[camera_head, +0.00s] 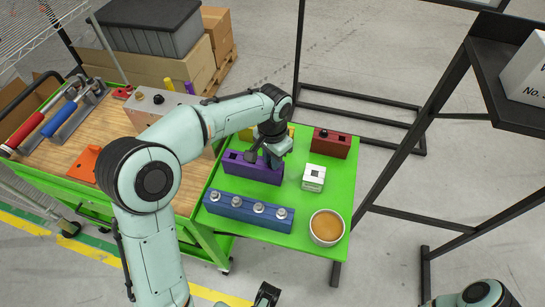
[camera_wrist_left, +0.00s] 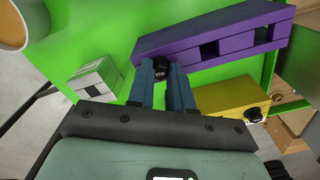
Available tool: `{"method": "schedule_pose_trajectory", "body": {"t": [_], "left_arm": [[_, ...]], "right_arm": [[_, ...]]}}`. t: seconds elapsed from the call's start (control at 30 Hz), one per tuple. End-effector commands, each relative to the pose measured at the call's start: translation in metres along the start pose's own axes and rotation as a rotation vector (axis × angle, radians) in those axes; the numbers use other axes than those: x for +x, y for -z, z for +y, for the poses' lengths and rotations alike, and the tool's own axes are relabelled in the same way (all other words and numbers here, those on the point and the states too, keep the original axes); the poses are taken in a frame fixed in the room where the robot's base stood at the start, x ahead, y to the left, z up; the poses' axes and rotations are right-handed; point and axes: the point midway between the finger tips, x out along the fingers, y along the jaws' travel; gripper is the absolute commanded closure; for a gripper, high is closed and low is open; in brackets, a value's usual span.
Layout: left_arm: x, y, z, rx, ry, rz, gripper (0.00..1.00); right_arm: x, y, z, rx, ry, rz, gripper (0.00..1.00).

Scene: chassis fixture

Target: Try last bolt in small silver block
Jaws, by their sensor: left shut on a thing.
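My left gripper (camera_head: 275,158) is above the green table, near the right end of the purple block (camera_head: 253,168). In the left wrist view its two blue fingers (camera_wrist_left: 163,82) are shut on a black bolt (camera_wrist_left: 160,67), whose round head shows between the tips. The small silver block (camera_head: 313,178) sits on the table to the right of the gripper, with a dark square hole in its top. It also shows in the left wrist view (camera_wrist_left: 98,78), apart from the fingers. A dark part at the bottom edge (camera_head: 267,294) may be my right gripper; its jaws are unclear.
A blue block (camera_head: 235,206) with several silver bolts lies in front, beside a bowl of orange contents (camera_head: 327,227). A red block (camera_head: 331,143) stands at the back right. A yellow block (camera_wrist_left: 232,97) is partly hidden behind my arm. Black frames stand right of the table.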

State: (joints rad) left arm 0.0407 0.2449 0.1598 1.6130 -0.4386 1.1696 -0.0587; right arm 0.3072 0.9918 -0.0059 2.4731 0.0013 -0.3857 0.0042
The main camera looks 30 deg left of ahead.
Motion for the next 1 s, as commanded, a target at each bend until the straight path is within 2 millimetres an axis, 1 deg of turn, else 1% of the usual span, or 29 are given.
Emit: {"method": "schedule_pose_trajectory", "body": {"t": [0.8, 0.9, 1.0], "left_arm": [[-0.065, 0.001, 0.000, 0.000, 0.000, 0.002, 1.00], [-0.070, 0.001, 0.000, 0.000, 0.000, 0.002, 1.00], [-0.070, 0.000, 0.000, 0.000, 0.000, 0.001, 1.00]], "right_arm": [[-0.054, 0.006, -0.021, -0.007, 0.007, 0.020, 0.41], [-0.058, 0.006, -0.023, -0.008, 0.008, 0.022, 0.41], [-0.057, 0.006, -0.023, -0.008, 0.008, 0.022, 0.41]]}}
